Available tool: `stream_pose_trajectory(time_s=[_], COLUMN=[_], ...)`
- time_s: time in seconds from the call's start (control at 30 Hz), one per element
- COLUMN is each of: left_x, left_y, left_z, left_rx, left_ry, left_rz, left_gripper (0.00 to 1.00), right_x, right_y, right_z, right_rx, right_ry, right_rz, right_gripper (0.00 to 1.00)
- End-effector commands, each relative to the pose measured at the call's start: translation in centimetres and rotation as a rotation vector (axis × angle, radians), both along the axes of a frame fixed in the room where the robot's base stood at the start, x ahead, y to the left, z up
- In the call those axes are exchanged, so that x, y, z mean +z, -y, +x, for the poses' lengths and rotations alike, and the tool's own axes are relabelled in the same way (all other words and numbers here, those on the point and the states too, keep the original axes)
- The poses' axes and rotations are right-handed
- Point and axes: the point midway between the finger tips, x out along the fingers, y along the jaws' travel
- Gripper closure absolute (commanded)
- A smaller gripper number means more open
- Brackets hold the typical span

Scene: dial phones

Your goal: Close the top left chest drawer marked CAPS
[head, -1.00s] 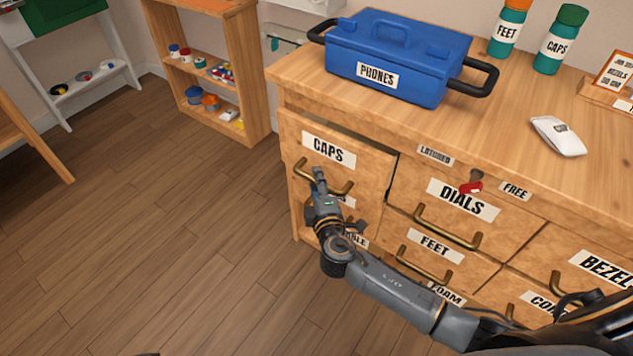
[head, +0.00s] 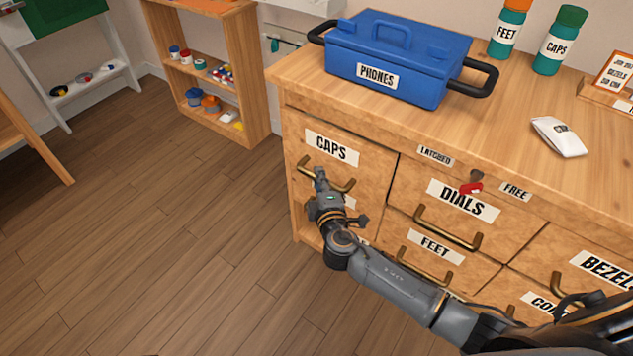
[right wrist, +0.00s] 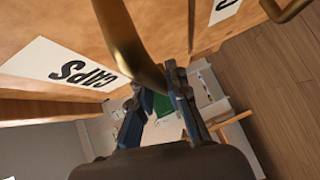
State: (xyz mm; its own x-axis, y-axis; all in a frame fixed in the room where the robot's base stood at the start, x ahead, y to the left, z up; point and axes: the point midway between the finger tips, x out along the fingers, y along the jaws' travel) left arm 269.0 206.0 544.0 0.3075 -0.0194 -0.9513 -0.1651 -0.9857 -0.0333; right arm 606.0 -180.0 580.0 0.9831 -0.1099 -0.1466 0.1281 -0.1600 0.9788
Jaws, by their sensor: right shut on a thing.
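The CAPS drawer (head: 372,174) is at the top left of the wooden chest, and its front looks flush or nearly flush with the chest face. Its brass handle (head: 305,168) sits below the white CAPS label (head: 331,149). My right gripper (head: 320,174) is shut on this handle near its middle. In the right wrist view the handle (right wrist: 128,42) runs down to the fingers (right wrist: 160,76), and the CAPS label (right wrist: 70,68) shows at the left. My arm hides part of the drawers below. My left gripper is not in view.
A blue PHONES box (head: 398,62) stands on the chest top (head: 500,130). A red latch (head: 471,188) sits between the LATCHED and FREE labels above the DIALS drawer (head: 410,205). A small shelf (head: 258,80) stands behind at left. The floor at left is clear.

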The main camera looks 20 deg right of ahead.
Motion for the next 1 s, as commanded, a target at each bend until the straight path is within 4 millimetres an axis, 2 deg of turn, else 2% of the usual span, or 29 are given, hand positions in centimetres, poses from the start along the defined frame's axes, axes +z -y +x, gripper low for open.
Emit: stream_pose_trajectory(time_s=[0.13,0.4,0.43,0.53,0.57,0.87,1.0], left_x=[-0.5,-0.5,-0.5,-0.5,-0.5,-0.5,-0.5], left_y=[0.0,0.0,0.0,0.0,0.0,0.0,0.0], left_z=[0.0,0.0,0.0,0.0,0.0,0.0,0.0], left_rx=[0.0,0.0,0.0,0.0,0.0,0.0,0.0], left_ry=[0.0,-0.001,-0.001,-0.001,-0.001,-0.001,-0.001], left_rz=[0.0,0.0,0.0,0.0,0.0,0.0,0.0], left_gripper=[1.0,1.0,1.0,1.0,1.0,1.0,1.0], right_x=[-0.1,0.1,0.1,0.1,0.1,0.1,0.1], right_y=[2.0,2.4,2.4,2.4,2.4,2.2,2.0], right_z=[1.5,1.7,1.7,1.7,1.7,1.5,0.2], right_rx=[-0.002,-0.005,-0.005,-0.005,-0.004,-0.001,-0.001], right_ry=[0.001,0.003,0.003,0.003,0.003,0.002,0.0], right_rz=[-0.002,-0.003,-0.003,-0.003,-0.002,-0.001,-0.001], right_gripper=[1.0,1.0,0.83,0.62,0.61,0.61,0.61])
